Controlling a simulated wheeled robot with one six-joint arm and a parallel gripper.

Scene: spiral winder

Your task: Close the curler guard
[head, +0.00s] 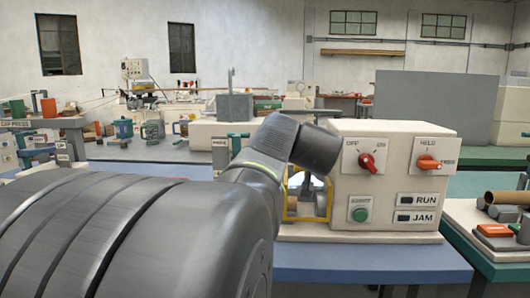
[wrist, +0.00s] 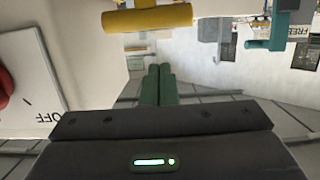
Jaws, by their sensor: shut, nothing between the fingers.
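The curler guard appears to be the yellow frame (head: 288,216) on the left part of the cream machine (head: 390,212) in the head view. My arm covers much of it, so I cannot tell how far it is open. In the wrist view a thick yellow bar (wrist: 147,18), likely part of the guard, lies beyond my fingertips. My gripper (wrist: 157,72) shows there as two green fingers shut together and empty, apart from the bar in the picture. In the head view the fingers are hidden behind my arm.
The machine's front carries a red OFF/ON knob (head: 367,162), an orange knob (head: 429,164), a green button (head: 360,215) and RUN and JAM lamps. A teal handle (wrist: 264,45) is at upper right in the wrist view. A bench with tubes (head: 505,200) stands to the right.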

